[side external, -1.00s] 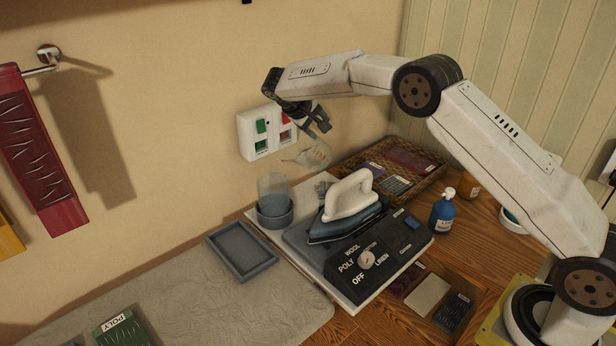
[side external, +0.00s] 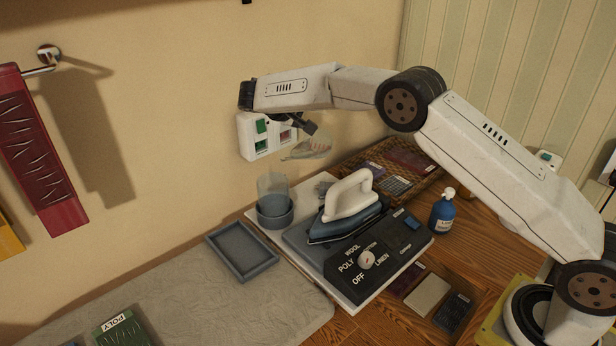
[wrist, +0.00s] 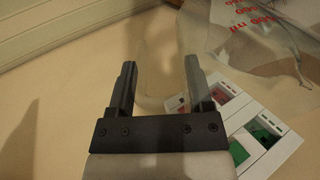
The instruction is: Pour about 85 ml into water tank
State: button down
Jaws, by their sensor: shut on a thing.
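A clear jug (side external: 309,149) is in my gripper (side external: 306,127), which is shut on it. The jug is tipped far over to the left, in the air above and to the right of the tank. Its clear wall with red markings (wrist: 262,28) fills the upper right of the wrist view, beside my gripper (wrist: 160,75). The water tank (side external: 272,185) looks like a clear open cylinder, standing upright in a blue-grey round holder (side external: 275,219) left of the iron. A bluish tint shows low in it; its level is unclear. I cannot make out a stream.
An iron (side external: 346,212) with a white handle stands on its base with a dial. A wall panel (side external: 248,136) with green and red switches is behind the jug. A basket (side external: 376,158), a blue bottle (side external: 443,212) and an empty grey tray (side external: 243,251) are nearby.

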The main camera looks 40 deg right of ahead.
jog(key=shift+a+r, duration=0.15)
jog(key=shift+r, duration=0.05)
jog(key=shift+a+r+h, duration=0.2)
jog(key=shift+a+h, duration=0.05)
jog(key=shift+h, duration=0.25)
jog(key=shift+a+r+h, duration=0.35)
jog(key=shift+a+h, duration=0.05)
jog(key=shift+a, duration=0.1)
dwell(1.0)
jog(key=shift+d+f, duration=0.1)
jog(key=shift+d, duration=0.25)
jog(key=d+f+y, duration=0.1)
jog(key=y, duration=0.1)
jog(key=d+f+y, duration=0.2)
jog(key=shift+s+f, duration=0.1)
jog(key=shift+f, duration=0.15)
jog(key=shift+d+f+y, duration=0.1)
jog(key=shift+y, duration=0.2)
jog(key=shift+d+f+y, duration=0.3)
jog(key=shift+f+y, duration=0.2)
jog(key=shift+y, duration=0.1)
